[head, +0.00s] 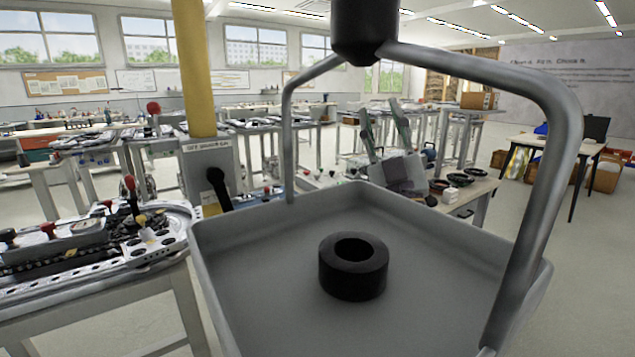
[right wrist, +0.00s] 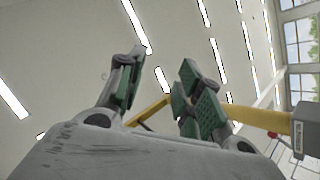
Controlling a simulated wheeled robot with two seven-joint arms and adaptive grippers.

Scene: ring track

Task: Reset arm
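My right gripper (head: 383,112) shows in the head view just beyond the far right rim of a grey tray, with its fingers pointing up. In the right wrist view its two green-padded fingers (right wrist: 160,82) stand apart with nothing between them, against the ceiling. A black ring (head: 353,279) lies flat in the grey tray (head: 290,232), away from the gripper. My left gripper is not in view.
The tray hangs from a metal handle (head: 560,110) that rises close to the camera. A yellow post (head: 191,70) stands left of it. A bench with track parts (head: 130,235) is at left. A table with black rings (head: 466,190) stands behind at right. Open floor lies at right.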

